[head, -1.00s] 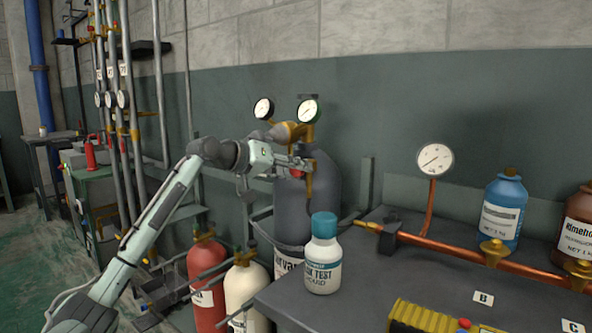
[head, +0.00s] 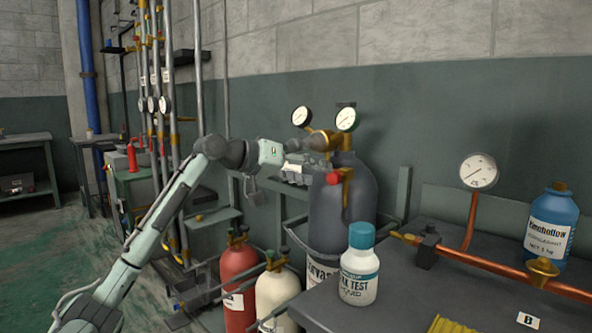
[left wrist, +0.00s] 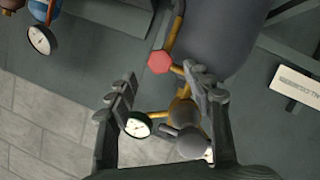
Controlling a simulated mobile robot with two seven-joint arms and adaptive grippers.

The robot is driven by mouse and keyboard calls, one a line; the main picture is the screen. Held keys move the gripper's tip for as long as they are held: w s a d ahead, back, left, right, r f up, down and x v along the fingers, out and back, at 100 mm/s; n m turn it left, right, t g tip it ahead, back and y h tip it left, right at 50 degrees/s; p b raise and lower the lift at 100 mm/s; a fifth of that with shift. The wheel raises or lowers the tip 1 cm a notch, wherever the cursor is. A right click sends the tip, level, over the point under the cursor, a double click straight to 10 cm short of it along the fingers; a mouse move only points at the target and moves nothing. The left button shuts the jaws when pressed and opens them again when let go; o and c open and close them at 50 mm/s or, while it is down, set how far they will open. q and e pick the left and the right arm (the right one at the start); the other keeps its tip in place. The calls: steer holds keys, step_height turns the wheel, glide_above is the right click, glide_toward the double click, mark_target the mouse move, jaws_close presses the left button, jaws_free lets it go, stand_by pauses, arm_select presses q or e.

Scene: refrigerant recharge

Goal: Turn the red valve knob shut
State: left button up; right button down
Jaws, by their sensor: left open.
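The red valve knob (head: 332,178) sits on the brass regulator (head: 322,141) at the top of a dark grey gas cylinder (head: 345,205). In the left wrist view the red knob (left wrist: 160,62) shows as a red octagon beyond the fingertips, with nothing in front of it. My left gripper (head: 316,169) is just to the left of the knob in the head view. In the left wrist view its two fingers (left wrist: 160,88) are spread apart and empty, with the brass regulator and a gauge (left wrist: 138,126) between them. My right gripper is not in view.
A dark workbench (head: 400,300) stands at the right, with a white leak-test bottle (head: 360,265), a copper pipe (head: 490,265) and a blue bottle (head: 550,228). Red (head: 238,275) and cream (head: 275,297) cylinders stand below my left arm. Pipes with gauges run up the wall at the left.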

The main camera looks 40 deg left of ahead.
arm_select(q)
steer(key=shift+v, duration=2.7)
